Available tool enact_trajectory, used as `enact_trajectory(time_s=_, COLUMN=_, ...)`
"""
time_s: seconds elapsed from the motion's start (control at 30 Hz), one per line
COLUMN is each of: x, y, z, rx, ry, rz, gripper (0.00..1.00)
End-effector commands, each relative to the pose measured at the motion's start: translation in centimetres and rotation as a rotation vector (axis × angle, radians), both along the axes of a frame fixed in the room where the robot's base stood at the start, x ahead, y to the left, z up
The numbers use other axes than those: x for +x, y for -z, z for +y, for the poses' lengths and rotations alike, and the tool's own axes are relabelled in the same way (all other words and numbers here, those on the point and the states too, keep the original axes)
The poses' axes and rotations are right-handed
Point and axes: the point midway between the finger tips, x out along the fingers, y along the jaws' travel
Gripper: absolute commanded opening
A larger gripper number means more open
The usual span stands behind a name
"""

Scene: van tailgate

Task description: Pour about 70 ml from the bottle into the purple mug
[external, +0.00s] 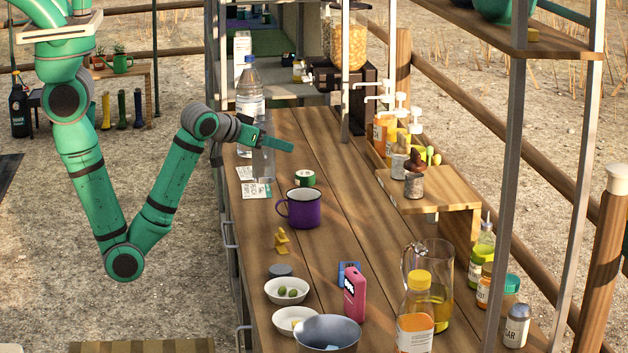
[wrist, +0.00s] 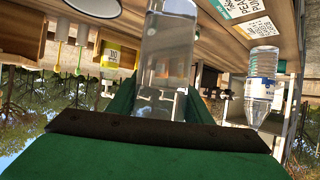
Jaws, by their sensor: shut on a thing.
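My gripper (external: 268,144) is shut on a clear, unlabelled bottle (external: 263,165) near the left edge of the wooden counter. The bottle looks upright; I cannot tell whether its base touches the counter. In the wrist view, the clear bottle (wrist: 170,45) stands between the green fingers (wrist: 160,105), and its end towards the palm is partly hidden. The purple mug (external: 300,208) stands upright on the counter, nearer the camera and a little right of the bottle. Its handle points left, and its inside is mostly hidden. I cannot make out the mug in the wrist view.
A labelled water bottle (external: 250,98) stands just behind my gripper; it also shows in the wrist view (wrist: 262,90). Cards (external: 256,190) and a green tin (external: 305,178) lie nearby. A small wooden stand (external: 435,197) is at right. The counter between tin and stand is clear.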

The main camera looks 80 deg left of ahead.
Motion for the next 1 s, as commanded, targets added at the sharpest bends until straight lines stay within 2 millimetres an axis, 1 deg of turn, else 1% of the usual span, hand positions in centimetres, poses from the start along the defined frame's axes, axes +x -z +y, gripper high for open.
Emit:
enact_trajectory(time_s=0.03, x=-0.1, y=1.2, z=0.0, rx=0.001, ry=0.001, rz=0.007, gripper=0.14)
enact_trajectory(time_s=0.2, x=-0.1, y=4.2, z=0.0, rx=0.001, ry=0.001, rz=0.006, gripper=0.14)
enact_trajectory(time_s=0.4, x=0.0, y=6.7, z=0.0, rx=0.001, ry=0.0, rz=0.003, gripper=0.14)
enact_trajectory(time_s=0.6, x=0.0, y=7.6, z=0.0, rx=0.001, ry=0.0, rz=0.001, gripper=0.14)
enact_trajectory(time_s=1.0, x=0.1, y=7.5, z=-0.1, rx=0.01, ry=0.0, rz=0.01, gripper=0.14)
